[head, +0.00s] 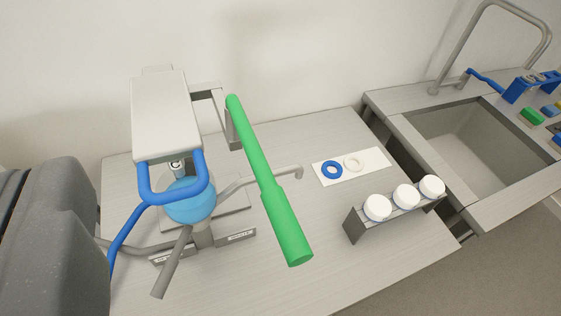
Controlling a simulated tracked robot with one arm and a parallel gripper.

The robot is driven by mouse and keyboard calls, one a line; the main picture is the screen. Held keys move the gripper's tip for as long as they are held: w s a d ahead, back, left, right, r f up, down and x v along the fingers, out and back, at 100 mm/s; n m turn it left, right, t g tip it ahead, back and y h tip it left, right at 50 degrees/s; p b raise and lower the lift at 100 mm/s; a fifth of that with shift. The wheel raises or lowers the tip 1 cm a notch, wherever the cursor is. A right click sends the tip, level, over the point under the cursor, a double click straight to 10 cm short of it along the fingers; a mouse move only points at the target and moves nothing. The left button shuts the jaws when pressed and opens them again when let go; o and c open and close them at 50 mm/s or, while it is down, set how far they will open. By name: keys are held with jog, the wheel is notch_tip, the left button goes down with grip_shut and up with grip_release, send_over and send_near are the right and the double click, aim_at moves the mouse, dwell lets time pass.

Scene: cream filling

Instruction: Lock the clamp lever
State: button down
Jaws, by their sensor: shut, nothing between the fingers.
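A long green lever (266,180) slants from the upper middle down to the right, with a thicker lower end. It stands right of a machine with a light grey box-shaped head (163,108). A blue looped handle (146,189) hangs in front of that head, its rod running down to the left. A light blue rounded vessel (190,205) sits below the head, partly behind the loop. No label shows which part is the clamp lever. My gripper's fingertips do not show, and nothing visible touches the green lever or the loop.
Right of the machine, a white card (377,160) carries a blue ring and a white ring. A small rack (352,226) holds three white-topped jars. A sink (455,140) with a tap is at the right. A large dark grey body (55,240) fills the lower left.

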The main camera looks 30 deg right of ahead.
jog(key=w+d+m+g+p, duration=0.4)
jog(key=w+d+m+p, duration=0.1)
jog(key=p, duration=0.2)
jog(key=m+g+y+p, duration=0.1)
jog(key=m+g+p, duration=0.65)
jog(key=p, duration=0.55)
send_near(259, 163)
notch_tip(259, 163, up, 3)
jog(key=d, duration=0.2)
jog(key=s+d+m+g+y+p, duration=0.2)
jog(key=s+d+m+g+p, duration=0.1)
jog(key=d+m+p, duration=0.3)
jog(key=shift+s+d+p, duration=0.4)
jog(key=shift+s+p, duration=0.15)
jog(key=shift+p, duration=0.2)
jog(key=shift+g, duration=0.25)
jog(key=a+f, duration=0.7)
jog(key=f, duration=0.3)
jog(key=shift+w+f+b, duration=0.15)
jog(key=shift+w+b, duration=0.1)
jog(key=shift+b, duration=0.05)
